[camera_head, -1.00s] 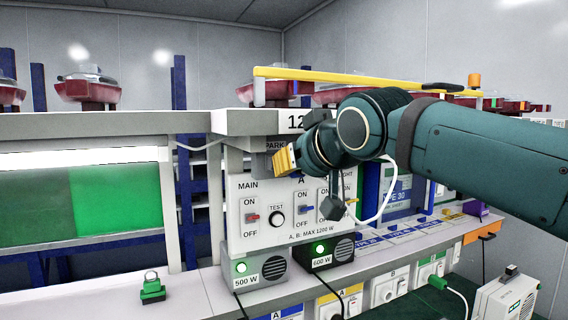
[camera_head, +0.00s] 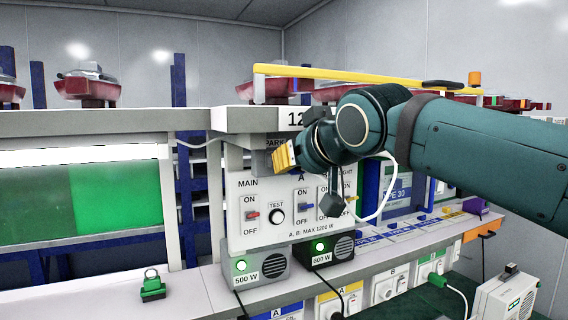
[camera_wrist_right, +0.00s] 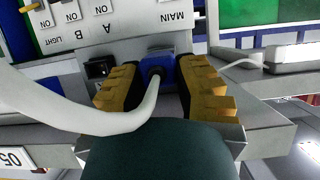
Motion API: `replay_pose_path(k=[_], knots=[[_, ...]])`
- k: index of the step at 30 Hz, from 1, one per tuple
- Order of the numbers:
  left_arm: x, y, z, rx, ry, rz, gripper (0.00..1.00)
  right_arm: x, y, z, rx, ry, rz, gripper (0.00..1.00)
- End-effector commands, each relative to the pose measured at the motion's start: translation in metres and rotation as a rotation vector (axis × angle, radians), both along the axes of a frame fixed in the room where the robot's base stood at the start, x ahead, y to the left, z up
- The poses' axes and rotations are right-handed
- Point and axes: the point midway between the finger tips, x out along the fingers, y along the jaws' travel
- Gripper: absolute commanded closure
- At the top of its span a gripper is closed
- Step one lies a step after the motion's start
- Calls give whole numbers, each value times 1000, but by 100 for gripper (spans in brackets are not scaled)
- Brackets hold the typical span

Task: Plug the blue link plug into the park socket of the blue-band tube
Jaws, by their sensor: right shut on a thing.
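My right gripper (camera_head: 284,158) is at the upper part of the white switch panel, below the "12" sign. In the right wrist view its yellow-padded fingers (camera_wrist_right: 160,74) are shut on the blue link plug (camera_wrist_right: 156,64). The plug's white cable (camera_wrist_right: 128,118) curves away to the left there. The plug is close to the panel's grey socket block; whether it is seated in a socket cannot be told. A dark square socket (camera_wrist_right: 100,68) shows beside the left finger. The PARK label (camera_head: 275,143) is partly hidden by the gripper. I cannot make out the blue band. My left gripper is out of view.
The switch panel (camera_head: 240,215) has several switches. A green padlock-like object (camera_head: 152,286) is on the counter at left. A yellow bar (camera_head: 345,77) runs above my right arm.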

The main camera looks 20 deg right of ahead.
Motion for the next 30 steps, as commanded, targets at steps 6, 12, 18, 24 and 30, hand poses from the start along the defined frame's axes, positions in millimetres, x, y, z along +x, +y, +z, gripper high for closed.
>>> replay_pose_path(k=[6, 12, 18, 24, 30], knots=[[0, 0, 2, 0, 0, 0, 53, 4, 1, 1, 0, 0, 0, 100], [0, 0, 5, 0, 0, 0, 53, 11, 2, 1, 0, 1, 0, 100], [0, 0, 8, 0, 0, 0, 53, 17, 3, 1, 0, 0, 1, 100], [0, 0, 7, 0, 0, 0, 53, 17, 3, 0, 1, -1, 1, 100], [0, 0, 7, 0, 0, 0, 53, 17, 3, 0, 0, 0, 0, 43]])
